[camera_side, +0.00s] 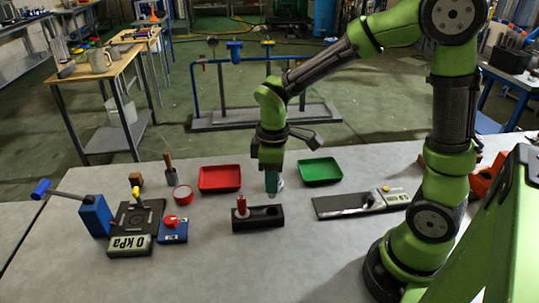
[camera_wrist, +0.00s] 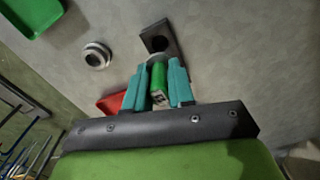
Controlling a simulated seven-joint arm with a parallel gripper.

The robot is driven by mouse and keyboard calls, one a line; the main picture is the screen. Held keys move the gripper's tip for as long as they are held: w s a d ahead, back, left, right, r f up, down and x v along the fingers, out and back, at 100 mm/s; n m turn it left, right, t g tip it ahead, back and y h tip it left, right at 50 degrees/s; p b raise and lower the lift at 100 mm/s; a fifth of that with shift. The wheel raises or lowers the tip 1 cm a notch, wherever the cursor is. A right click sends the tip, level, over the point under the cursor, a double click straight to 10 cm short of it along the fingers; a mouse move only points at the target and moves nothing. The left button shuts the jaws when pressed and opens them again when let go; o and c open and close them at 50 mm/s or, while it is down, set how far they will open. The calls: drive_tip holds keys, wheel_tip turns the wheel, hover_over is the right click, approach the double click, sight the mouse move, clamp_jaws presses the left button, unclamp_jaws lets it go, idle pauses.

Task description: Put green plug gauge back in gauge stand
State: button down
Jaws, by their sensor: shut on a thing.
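The green plug gauge (camera_wrist: 158,76) is between the teal fingers of my gripper (camera_wrist: 157,88), which is shut on it. In the side view my gripper (camera_side: 271,184) points down, above and slightly behind the gauge stand. The gauge stand (camera_side: 258,223) is a black block on the table. A red plug gauge (camera_side: 241,205) stands upright in its left hole, and its right hole is empty. In the wrist view, part of the stand (camera_wrist: 149,33) with a dark open hole shows just beyond the gauge's tip. The gauge is mostly hidden by the fingers in the side view.
A red tray (camera_side: 220,168) and a green tray (camera_side: 320,162) lie behind the stand. A metal ring (camera_wrist: 96,55) sits near the gripper. A caliper on a dark board (camera_side: 350,205) lies right. Table in front is clear.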

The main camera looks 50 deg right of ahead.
sight(273, 196)
drive_tip(key=shift+f, duration=2.4)
drive_tip(key=shift+f, duration=1.3)
idle(0.5)
idle(0.5)
drive_tip(key=shift+c, duration=1.6)
unclamp_jaws()
drive_tip(key=shift+r, duration=0.1)
drive_tip(key=shift+r, duration=3.4)
